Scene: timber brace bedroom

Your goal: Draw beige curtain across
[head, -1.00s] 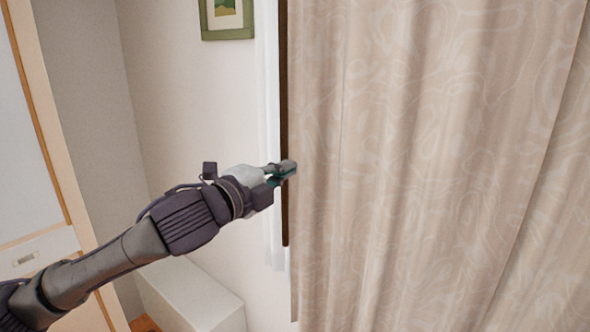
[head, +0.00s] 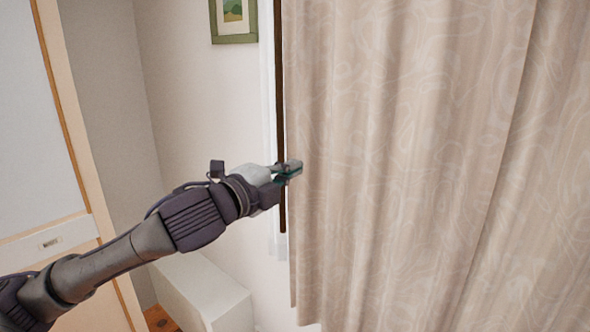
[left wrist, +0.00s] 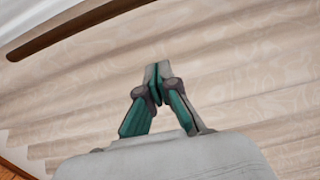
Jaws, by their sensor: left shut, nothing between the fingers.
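The beige curtain (head: 400,160) hangs in folds with a pale swirl pattern and fills the right half of the head view. It also fills most of the left wrist view (left wrist: 240,95). My left gripper (head: 297,168) is at the curtain's left edge, about mid-height in the head view. In the left wrist view its fingers (left wrist: 155,78) are closed together at the tips, with no cloth seen between them. Whether the fingertips touch the curtain cannot be told. My right gripper is not in view.
A dark wooden strip (head: 280,110) and a white sheer curtain (head: 267,90) are just left of the beige curtain. A green-framed picture (head: 233,20) hangs on the wall. A white box-like unit (head: 205,290) stands low, and a cabinet (head: 40,130) is at far left.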

